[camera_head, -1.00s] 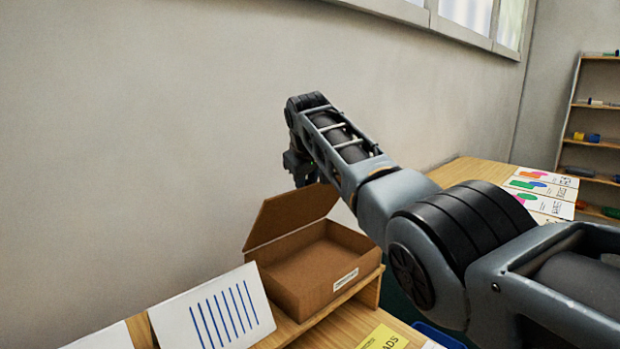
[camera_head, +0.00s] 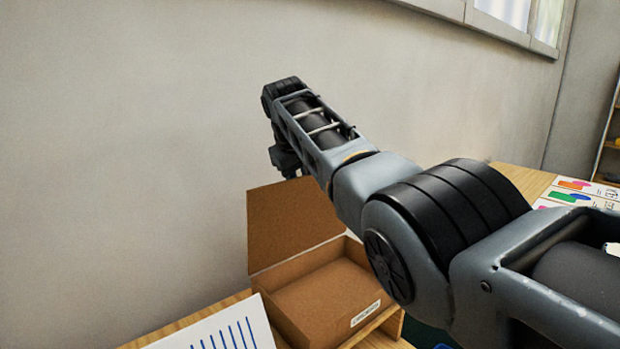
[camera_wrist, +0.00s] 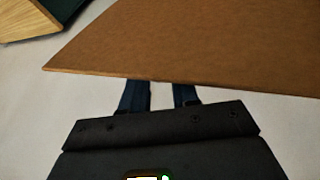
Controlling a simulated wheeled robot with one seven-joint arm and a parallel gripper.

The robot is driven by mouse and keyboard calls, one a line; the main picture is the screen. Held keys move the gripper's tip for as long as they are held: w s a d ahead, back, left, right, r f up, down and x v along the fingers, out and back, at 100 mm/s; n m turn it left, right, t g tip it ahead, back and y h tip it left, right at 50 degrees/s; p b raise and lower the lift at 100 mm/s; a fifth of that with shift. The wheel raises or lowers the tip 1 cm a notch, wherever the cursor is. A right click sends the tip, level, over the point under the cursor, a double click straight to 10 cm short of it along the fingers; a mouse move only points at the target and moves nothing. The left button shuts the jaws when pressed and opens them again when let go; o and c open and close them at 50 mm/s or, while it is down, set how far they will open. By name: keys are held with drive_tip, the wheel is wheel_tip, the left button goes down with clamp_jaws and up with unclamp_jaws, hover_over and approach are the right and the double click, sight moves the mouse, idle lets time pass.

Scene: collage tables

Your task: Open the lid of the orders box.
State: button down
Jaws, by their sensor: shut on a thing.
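The orders box (camera_head: 326,297) is a brown cardboard box with a white label on its front, standing on a wooden riser. Its lid (camera_head: 285,225) stands raised at the back, roughly upright, and the inside of the box shows. My gripper (camera_wrist: 158,92) is shut on the lid's edge. In the wrist view the lid (camera_wrist: 200,45) is a broad brown panel that hides my fingertips. In the head view my gripper sits at the lid's top edge, and my arm hides part of it and the right side of the box.
A white card with blue stripes (camera_head: 215,335) leans left of the box. A plain wall rises close behind the lid. Cards with coloured shapes (camera_head: 575,197) lie on the wooden table at the right, and a shelf (camera_head: 612,140) stands beyond.

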drive_tip(key=shift+w+a+f, duration=0.15)
drive_tip(key=shift+w+a, duration=0.25)
drive_tip(key=shift+w, duration=0.1)
drive_tip(key=c, duration=0.9)
unclamp_jaws()
drive_tip(key=shift+b+v, duration=1)
drive_tip(key=shift+v, duration=2.9)
drive_tip(key=shift+s, duration=0.1)
